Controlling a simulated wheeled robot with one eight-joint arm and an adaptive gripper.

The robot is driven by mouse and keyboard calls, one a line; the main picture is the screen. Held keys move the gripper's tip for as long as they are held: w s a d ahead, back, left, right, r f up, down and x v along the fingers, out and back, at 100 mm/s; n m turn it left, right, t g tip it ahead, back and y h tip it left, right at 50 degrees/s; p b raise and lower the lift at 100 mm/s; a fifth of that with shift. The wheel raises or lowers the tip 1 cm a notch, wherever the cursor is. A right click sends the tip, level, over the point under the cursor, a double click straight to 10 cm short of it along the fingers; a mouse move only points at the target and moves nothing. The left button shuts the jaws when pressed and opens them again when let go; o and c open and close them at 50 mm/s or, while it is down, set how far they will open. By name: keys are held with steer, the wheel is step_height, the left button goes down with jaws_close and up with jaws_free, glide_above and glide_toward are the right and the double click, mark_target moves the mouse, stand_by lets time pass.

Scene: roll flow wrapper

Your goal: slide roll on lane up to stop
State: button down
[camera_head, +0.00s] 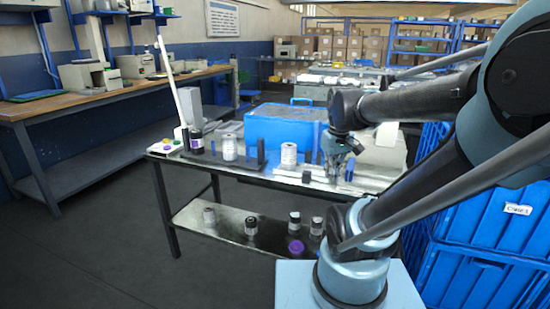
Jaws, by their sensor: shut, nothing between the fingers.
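A white roll (289,157) stands upright near the middle of the metal table (185,157). A second white roll-like cylinder (230,149) stands further left. A dark upright block (261,153) is between the two, apart from the first roll. A small dark block (306,177) sits near the table's front edge, right of the first roll. My gripper (331,180) points down at the right part of the table, to the right of the first roll and apart from it. It is shut and empty. The lane's outline is too small to make out clearly; my arm hides the table's right end.
A blue case (283,129) stands behind the rolls. Several small containers stand on the lower shelf (228,222). Blue crates (485,215) are stacked at right.

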steer(key=w+a+r+n+g, duration=0.15)
steer(key=w+a+n, duration=0.35)
steer(key=w+a, duration=0.6)
steer(key=w+a+r+n, duration=0.3)
steer(key=w+a+n, duration=0.3)
steer(key=w, duration=0.8)
steer(key=shift+m, duration=0.4)
steer(key=f, duration=0.3)
steer(key=a+f, duration=0.1)
steer(key=f, duration=0.6)
steer(key=shift+w+a+f, duration=0.1)
steer(key=shift+a+f, duration=0.05)
steer(key=shift+a, duration=0.05)
